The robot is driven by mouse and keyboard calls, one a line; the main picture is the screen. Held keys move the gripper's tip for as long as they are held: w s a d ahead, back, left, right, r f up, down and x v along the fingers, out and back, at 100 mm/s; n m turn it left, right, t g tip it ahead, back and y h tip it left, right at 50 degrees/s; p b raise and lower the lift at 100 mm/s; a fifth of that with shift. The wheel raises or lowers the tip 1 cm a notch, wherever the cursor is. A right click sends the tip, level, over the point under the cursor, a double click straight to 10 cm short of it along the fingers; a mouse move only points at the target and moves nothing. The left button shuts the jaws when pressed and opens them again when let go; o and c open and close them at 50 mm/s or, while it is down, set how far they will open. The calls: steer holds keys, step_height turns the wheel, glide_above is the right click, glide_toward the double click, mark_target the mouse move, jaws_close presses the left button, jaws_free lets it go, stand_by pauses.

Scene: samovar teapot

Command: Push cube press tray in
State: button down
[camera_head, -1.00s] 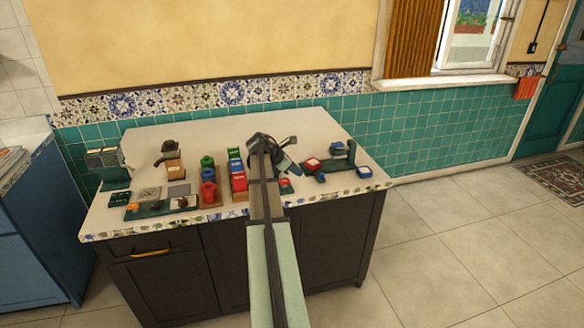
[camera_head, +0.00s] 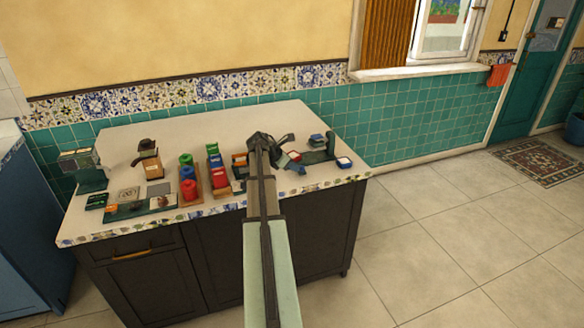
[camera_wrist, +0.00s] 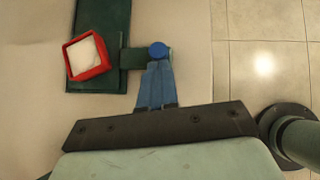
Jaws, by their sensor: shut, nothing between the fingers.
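The cube press (camera_head: 317,157) is a dark green base with an upright at the right of the counter, and its base (camera_wrist: 96,18) shows in the wrist view. A red square tray-like frame with a white top (camera_wrist: 87,56) sits on it; it also shows in the head view (camera_head: 295,156). A short green bar (camera_wrist: 133,58) sticks out from the base toward the counter's edge. My gripper (camera_wrist: 156,64) is shut and empty.
Several red, green and blue containers (camera_head: 213,165) stand left of my arm, with a grinder-like item (camera_head: 148,160) further left.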

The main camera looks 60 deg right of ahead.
steer(key=s+d, duration=0.8)
steer(key=shift+s, duration=0.1)
steer(key=shift+s+d, duration=0.1)
steer(key=w+a, duration=0.1)
steer(key=a, duration=0.1)
steer(key=w+a, duration=0.2)
steer(key=shift+r, duration=0.2)
steer(key=v, duration=0.9)
steer(key=shift+w+r, duration=0.15)
steer(key=shift+r, duration=0.15)
steer(key=shift+w, duration=0.1)
